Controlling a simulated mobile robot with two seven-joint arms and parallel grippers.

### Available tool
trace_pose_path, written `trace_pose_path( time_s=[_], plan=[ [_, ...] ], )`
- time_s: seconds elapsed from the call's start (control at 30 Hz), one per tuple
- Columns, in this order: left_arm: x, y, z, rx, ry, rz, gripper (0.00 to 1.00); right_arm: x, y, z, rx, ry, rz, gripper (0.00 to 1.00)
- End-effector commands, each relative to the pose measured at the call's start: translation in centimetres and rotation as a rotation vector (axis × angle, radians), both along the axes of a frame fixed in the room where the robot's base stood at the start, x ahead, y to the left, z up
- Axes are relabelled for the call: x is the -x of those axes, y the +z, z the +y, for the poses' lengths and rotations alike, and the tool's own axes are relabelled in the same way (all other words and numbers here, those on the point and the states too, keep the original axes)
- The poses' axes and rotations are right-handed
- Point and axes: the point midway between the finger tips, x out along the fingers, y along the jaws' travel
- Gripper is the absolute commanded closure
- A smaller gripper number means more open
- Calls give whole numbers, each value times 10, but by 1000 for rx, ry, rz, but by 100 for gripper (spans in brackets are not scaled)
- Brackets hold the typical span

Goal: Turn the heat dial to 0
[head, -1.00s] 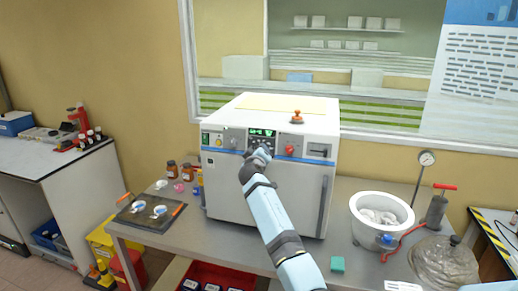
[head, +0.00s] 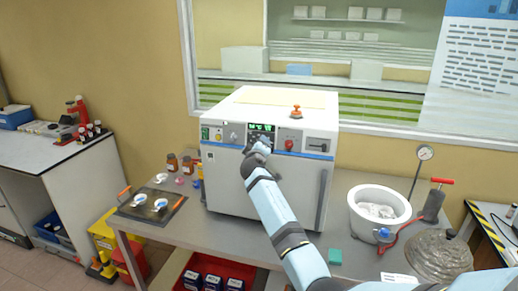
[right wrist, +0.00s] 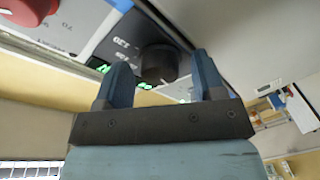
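The white oven-like machine (head: 262,185) stands on the bench with a control panel across its upper front. My right gripper (head: 260,146) is up at the panel, just below the green-lit display (head: 262,128). In the right wrist view, a dark round dial (right wrist: 160,62) sits between and just beyond the tips of my open right gripper (right wrist: 162,75). A gap shows on both sides of it, and I cannot tell whether the fingers touch it. In the head view my gripper hides most of this dial, and its setting cannot be read. My left gripper is not in view.
A grey knob (head: 233,136) and a red knob (head: 289,144) flank the gripper on the panel. An orange-red knobbed fitting (head: 296,111) stands on the machine's top. A white pot (head: 357,222) and a gauge (head: 425,152) are at the right, a dark tray (head: 136,216) at the left.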

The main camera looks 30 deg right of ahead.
Motion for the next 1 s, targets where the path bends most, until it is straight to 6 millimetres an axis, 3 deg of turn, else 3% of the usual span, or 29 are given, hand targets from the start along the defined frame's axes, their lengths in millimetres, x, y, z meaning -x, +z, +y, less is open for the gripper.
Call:
trace_pose_path(
  time_s=[0.43, 0.8, 1.0],
  plan=[
    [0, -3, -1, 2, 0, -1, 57, 10, -1, 10, -2, 1, -4, 34],
    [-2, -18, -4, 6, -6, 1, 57, 72, 2, 63, -3, 1, -2, 34],
    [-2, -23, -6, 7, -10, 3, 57, 96, 4, 83, -2, 0, -1, 34]
  ],
)
